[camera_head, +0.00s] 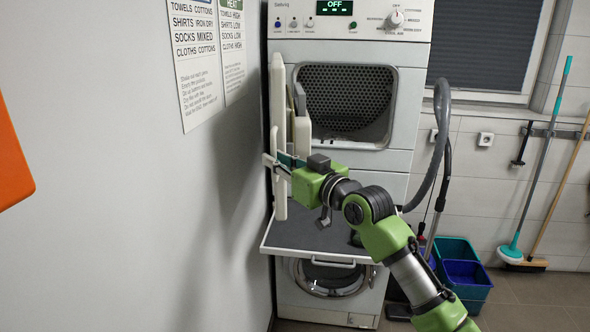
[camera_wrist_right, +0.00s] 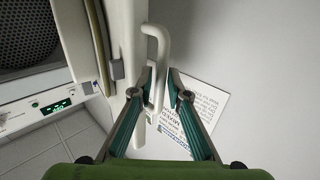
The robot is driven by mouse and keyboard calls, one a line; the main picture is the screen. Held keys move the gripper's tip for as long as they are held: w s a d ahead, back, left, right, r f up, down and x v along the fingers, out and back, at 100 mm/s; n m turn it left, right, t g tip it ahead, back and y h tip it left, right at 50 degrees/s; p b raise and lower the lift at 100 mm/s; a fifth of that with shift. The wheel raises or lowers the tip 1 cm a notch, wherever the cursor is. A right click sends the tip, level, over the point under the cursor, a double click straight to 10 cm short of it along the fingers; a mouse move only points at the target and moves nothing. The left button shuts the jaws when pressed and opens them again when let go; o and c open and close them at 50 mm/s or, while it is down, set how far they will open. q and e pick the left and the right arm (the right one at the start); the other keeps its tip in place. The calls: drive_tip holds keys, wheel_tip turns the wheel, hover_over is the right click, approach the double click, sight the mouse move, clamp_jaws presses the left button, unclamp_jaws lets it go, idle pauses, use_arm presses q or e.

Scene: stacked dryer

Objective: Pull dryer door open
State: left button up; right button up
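The dryer (camera_head: 409,110) stands against the wall, with its drum opening (camera_head: 345,105) uncovered. The dryer door (camera_head: 279,130) is swung wide open to the left, edge-on in the head view and close to the left wall. My right gripper (camera_head: 281,163) is at the door's outer side. In the right wrist view, the white door handle (camera_wrist_right: 163,45) runs down between the fingertips of this gripper (camera_wrist_right: 163,85). The fingers are apart, with a gap showing beside the handle; contact is unclear. My left gripper is in neither view.
A pull-out shelf (camera_head: 310,236) juts out below the dryer, above the washer (camera_head: 330,280). The left wall (camera_head: 150,200) is close to the open door. A grey hose (camera_head: 440,130), bins (camera_head: 462,272) and brooms (camera_head: 540,170) stand to the right.

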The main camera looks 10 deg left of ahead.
drive_tip(key=v, duration=1.1)
drive_tip(key=shift+a, duration=0.1)
